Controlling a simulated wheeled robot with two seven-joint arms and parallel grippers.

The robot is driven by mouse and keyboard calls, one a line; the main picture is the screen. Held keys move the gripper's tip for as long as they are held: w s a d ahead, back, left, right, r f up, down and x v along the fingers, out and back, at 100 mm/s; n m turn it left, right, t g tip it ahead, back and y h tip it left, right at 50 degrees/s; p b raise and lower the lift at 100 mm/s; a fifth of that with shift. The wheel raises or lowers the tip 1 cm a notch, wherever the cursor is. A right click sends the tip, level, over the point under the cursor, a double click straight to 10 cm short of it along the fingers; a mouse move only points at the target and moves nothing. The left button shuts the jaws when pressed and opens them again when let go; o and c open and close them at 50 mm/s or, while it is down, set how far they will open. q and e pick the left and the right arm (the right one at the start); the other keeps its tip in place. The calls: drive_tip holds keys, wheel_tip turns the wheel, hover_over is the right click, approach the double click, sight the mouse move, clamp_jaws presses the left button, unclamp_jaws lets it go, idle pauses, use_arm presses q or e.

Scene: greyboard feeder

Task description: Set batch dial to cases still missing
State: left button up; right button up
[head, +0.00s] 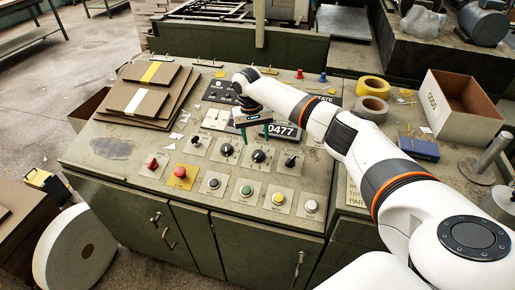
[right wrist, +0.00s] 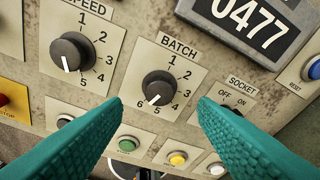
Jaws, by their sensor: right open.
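The batch dial (head: 259,156) is a black round knob on a pale plate on the sloped console. In the right wrist view the batch dial (right wrist: 159,87) has a white pointer mark aimed down and slightly left, near the 5. My right gripper (head: 253,125) is open, with teal fingers. In the right wrist view its fingertips (right wrist: 160,104) are either side of the batch dial's lower part, with nothing between them; contact with the knob does not show. My left gripper is not in view. A counter (head: 283,131) reads 0477.
The speed dial (right wrist: 72,52) is left of the batch dial and the socket switch (head: 291,160) is right. Push buttons (head: 246,190) line the front. Brown boards (head: 150,90) lie at left. A cardboard box (head: 460,105), tape rolls (head: 373,88) and a blue block (head: 419,148) stand at right.

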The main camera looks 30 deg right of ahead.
sight(258, 152)
drive_tip(key=f, duration=0.6)
drive_tip(key=shift+s+d+f, duration=0.15)
drive_tip(key=shift+d+f, duration=0.15)
drive_tip(key=c, duration=1)
drive_tip(key=shift+o, duration=0.2)
